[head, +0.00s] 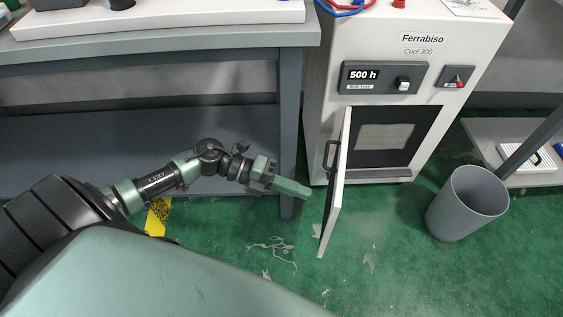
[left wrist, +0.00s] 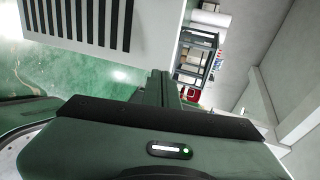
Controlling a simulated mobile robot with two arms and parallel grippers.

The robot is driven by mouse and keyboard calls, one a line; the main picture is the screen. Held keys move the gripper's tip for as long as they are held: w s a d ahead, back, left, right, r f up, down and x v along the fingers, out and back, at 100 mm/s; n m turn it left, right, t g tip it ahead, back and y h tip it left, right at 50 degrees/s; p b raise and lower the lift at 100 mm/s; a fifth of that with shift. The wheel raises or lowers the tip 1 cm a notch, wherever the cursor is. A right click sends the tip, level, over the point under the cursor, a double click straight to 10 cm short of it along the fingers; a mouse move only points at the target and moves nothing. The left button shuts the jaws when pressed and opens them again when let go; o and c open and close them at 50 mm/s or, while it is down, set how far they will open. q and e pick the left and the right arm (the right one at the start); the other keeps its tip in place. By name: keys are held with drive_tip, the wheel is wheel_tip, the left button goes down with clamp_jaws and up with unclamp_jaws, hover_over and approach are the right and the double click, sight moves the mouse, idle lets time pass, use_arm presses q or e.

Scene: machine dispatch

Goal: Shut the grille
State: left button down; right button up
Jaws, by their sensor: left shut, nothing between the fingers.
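The grille (head: 336,190) is a white hinged door low on the front of the white Ferrabiso machine (head: 420,95). It stands wide open, swung out toward me and seen nearly edge-on, with a dark handle (head: 331,156) on its left face. The opening behind it shows a dark interior with a pale panel (head: 385,137). In the left wrist view the grille (left wrist: 80,22) shows as a white panel with dark slots at the top left. My left gripper (head: 307,194) is shut and empty, just left of the grille and apart from it. My right gripper is out of view.
A grey bin (head: 467,203) stands on the green floor right of the machine. A grey workbench (head: 180,45) with a lower shelf is at the left. A low shelf (head: 490,135) is at the far right. The floor in front of the grille is clear.

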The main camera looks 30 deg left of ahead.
use_arm(q)
drive_tip(key=shift+r+x, duration=0.2)
drive_tip(key=shift+x, duration=0.75)
drive_tip(key=shift+r+x, duration=0.2)
drive_tip(key=shift+x, duration=0.7)
drive_tip(key=shift+r+x, duration=0.15)
drive_tip(key=shift+x, duration=0.8)
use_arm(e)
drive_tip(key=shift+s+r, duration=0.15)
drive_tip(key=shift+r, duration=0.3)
use_arm(q)
drive_tip(key=shift+d, duration=0.1)
drive_tip(key=shift+d, duration=0.1)
